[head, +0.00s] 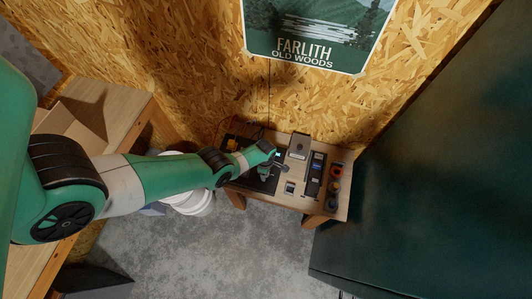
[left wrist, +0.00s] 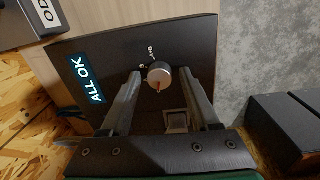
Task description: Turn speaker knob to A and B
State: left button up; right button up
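The speaker knob (left wrist: 159,73) is a round silver knob on a dark panel (left wrist: 190,40) in the left wrist view. Its orange-red mark faces the lower edge of that picture. Small white labels sit around its upper-left side; one seems to read A+B. The panel has a lit blue "ALL OK" display (left wrist: 87,80). My left gripper (left wrist: 160,76) is open, one finger on each side of the knob, with gaps visible. In the head view my left gripper (head: 279,168) is over the small bench; the knob is too small to make out there. My right gripper is not in view.
A dark green cabinet (head: 440,180) stands close on the right. White buckets (head: 190,200) stand left of the bench.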

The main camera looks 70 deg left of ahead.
pick_arm(q)
grip_shut()
